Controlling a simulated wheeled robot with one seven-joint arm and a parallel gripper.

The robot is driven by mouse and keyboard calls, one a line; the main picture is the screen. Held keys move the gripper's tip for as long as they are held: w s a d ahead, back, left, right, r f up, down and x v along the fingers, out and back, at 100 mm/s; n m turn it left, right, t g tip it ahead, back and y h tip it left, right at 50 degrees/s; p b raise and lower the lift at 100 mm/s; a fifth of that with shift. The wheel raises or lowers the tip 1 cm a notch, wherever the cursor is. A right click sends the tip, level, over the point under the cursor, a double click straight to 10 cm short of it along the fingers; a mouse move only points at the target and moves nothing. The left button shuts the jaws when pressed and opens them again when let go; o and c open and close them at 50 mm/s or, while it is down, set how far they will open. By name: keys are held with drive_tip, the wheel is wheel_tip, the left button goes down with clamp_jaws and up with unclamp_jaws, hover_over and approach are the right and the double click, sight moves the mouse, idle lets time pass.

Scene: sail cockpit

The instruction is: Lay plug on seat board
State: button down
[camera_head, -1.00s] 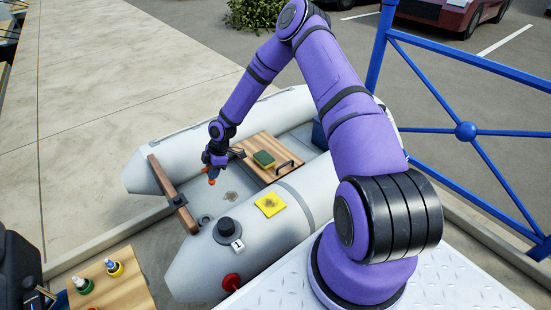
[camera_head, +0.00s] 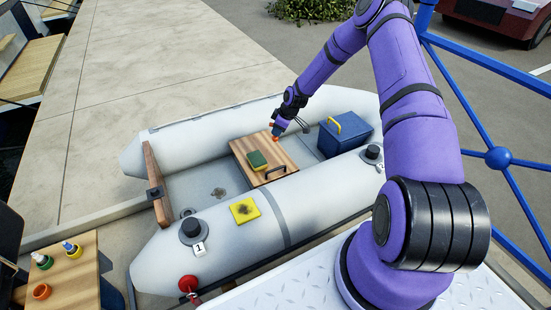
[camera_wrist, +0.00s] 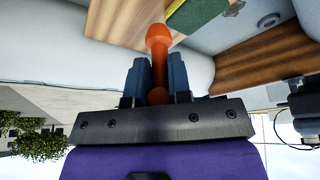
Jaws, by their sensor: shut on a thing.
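My gripper (camera_head: 279,127) is shut on an orange plug (camera_head: 275,137). In the wrist view the plug (camera_wrist: 158,42) stands out between the two dark fingers (camera_wrist: 158,72), its rounded end beyond them. The seat board (camera_head: 245,147) is a striped wooden board across the inside of the grey inflatable boat. My gripper holds the plug near the board's far right edge. I cannot tell whether the plug touches the board. In the wrist view the wood (camera_wrist: 115,22) lies behind the plug.
A green and yellow sponge (camera_head: 257,160) lies on the board, with a black handle (camera_head: 276,172) near it. A blue box (camera_head: 350,138) stands to the right. A yellow patch (camera_head: 245,210) lies on the near tube. A side table (camera_head: 70,272) holds small coloured items.

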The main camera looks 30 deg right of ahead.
drive_tip(key=shift+d+f, duration=0.2)
drive_tip(key=shift+f, duration=4.75)
drive_tip(key=shift+f, duration=0.15)
drive_tip(key=c, duration=1.1)
unclamp_jaws()
drive_tip(key=shift+o, duration=0.2)
